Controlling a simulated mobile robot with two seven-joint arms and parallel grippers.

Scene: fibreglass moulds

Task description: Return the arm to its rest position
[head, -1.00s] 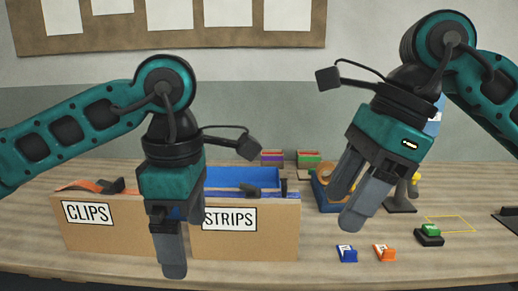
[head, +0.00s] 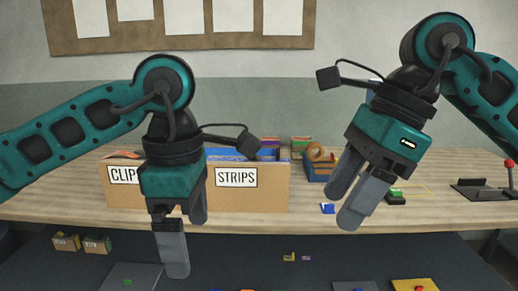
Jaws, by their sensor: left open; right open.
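My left gripper (head: 183,240) is in the left half of the head view, pointing down, open and empty. It hangs in front of the bench and hides part of the cardboard boxes. My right gripper (head: 348,205) is in the right half, tilted down to the left, open and empty. Its fingers overlap the bench top and its front edge in the picture. Neither gripper visibly holds anything.
Small cartons (head: 66,242) and trays lie lower in front.

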